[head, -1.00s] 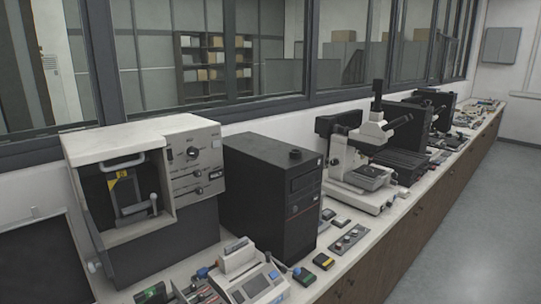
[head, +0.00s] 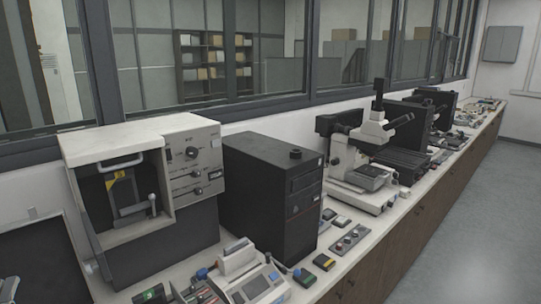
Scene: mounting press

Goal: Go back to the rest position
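The mounting press appears to be the cream and dark grey machine (head: 142,185) at the left of the bench in the head view. Its front recess holds a dark block with a yellow label and a lever with a round knob. Knobs and switches sit on its right panel. Neither of my grippers can be made out. A small dark shape (head: 8,290) shows at the lower left edge; I cannot tell whether it is part of my arm.
A black computer-like case (head: 270,195) stands right of the press, then a microscope (head: 365,160). A desktop device with a small screen (head: 250,285) and several small boxes line the bench front. The floor (head: 460,220) on the right is clear.

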